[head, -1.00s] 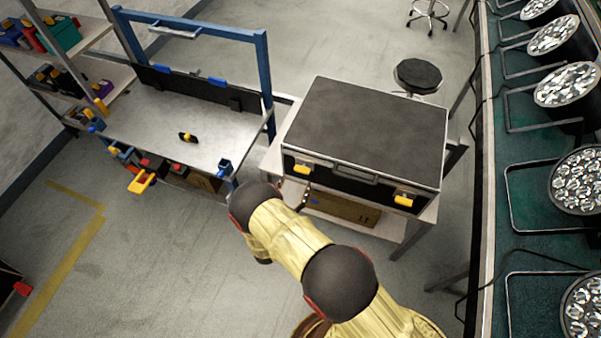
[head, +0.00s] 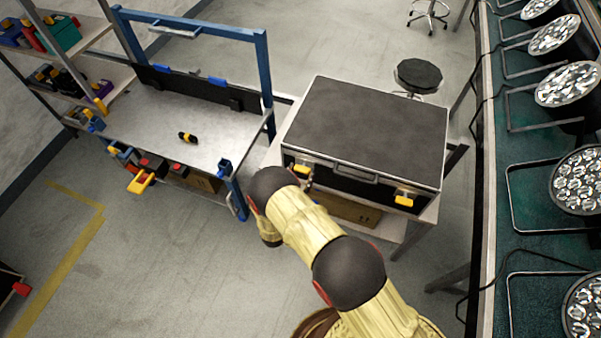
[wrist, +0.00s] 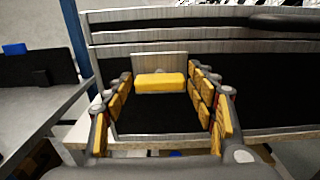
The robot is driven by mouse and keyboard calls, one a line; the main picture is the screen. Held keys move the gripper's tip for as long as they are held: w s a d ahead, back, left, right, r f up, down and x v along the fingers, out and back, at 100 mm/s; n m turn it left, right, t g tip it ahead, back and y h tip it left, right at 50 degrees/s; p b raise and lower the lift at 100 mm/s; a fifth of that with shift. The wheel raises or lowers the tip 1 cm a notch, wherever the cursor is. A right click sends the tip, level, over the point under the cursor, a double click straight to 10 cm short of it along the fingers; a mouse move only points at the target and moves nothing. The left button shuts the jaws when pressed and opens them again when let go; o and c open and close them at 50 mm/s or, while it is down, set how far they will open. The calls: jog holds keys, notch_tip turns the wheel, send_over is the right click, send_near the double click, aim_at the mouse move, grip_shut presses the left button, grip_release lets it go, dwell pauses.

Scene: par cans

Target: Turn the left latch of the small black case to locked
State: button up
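The small black case (head: 365,125) lies closed on a small table, its front facing me. Its left latch (head: 301,169) is a yellow tab on a metal plate, partly behind my arm in the head view. In the wrist view the left latch (wrist: 160,83) is a horizontal yellow bar in the middle. The right latch (head: 404,201) is also yellow and sits near the front right corner. My gripper (wrist: 162,108) is open, with its yellow-padded fingers on either side of the left latch and a visible gap on each side. I cannot tell how far its tips are from the case front.
The case handle (head: 357,173) is between the latches. A metal workbench (head: 150,115) with a blue frame stands to the left. A green-topped table (head: 530,160) with par cans runs along the right. A round stool (head: 417,75) stands behind the case.

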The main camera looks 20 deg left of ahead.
jog(key=c, duration=0.8)
jog(key=shift+m+b, duration=0.3)
jog(key=shift+m, duration=0.1)
jog(key=m+b, duration=0.2)
jog(key=m, duration=0.1)
jog(key=shift+f+m+b, duration=0.1)
jog(key=shift+m+b, duration=0.2)
jog(key=shift+m, duration=0.1)
jog(key=m+b, duration=0.4)
jog(key=m, duration=0.2)
jog(key=m+b, duration=0.4)
jog(key=m, duration=0.3)
jog(key=shift+d+f, duration=0.15)
jog(key=shift+d, duration=0.05)
jog(key=shift+m+b, duration=0.3)
jog(key=shift+b, duration=0.1)
